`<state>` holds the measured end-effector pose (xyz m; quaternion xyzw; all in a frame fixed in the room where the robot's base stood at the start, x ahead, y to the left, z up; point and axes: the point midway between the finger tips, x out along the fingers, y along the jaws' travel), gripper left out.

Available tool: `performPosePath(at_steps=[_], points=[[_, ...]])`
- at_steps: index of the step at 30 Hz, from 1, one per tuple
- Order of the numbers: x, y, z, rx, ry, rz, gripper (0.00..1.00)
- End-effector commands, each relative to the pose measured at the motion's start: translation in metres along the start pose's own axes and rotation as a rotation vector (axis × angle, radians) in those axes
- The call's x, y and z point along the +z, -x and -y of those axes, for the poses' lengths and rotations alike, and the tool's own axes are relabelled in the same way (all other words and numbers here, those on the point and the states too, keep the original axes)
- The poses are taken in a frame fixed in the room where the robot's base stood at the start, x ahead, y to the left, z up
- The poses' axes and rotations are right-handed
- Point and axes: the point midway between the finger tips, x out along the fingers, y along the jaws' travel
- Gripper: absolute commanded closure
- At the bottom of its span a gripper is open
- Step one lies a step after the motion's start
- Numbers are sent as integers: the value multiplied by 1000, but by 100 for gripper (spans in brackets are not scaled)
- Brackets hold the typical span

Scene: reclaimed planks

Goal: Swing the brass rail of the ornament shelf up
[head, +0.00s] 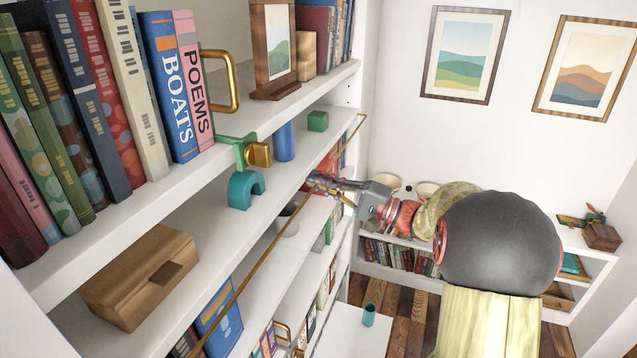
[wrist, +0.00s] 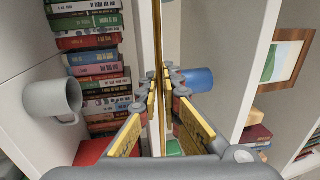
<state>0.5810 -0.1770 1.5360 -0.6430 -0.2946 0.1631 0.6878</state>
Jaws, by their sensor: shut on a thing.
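The brass rail (head: 255,262) is a thin rod running lengthwise along the front of the ornament shelf (head: 212,222). Its far end bends near the shelf's far end. The shelf holds a wooden box (head: 140,278), a teal arch (head: 245,190), a blue cylinder (head: 284,142) and a green block (head: 318,121). My gripper (head: 316,183) is at the rail, partway along it. In the wrist view the rail (wrist: 157,40) passes between the fingertips of my gripper (wrist: 159,82), which are shut on it. The exact contact is partly hidden by the fingers.
The shelf above holds upright books (head: 172,85), a brass bookend (head: 233,82) and a framed picture (head: 270,45). A grey mug (wrist: 52,97) and stacked books (wrist: 95,65) are close to my gripper. A low bookcase (head: 395,252) stands against the far wall.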

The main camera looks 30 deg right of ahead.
Motion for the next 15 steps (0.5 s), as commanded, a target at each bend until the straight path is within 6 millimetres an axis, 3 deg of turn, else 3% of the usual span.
performPosePath(at_steps=[15], points=[[0, 0, 2, 57, 1, 0, 100]])
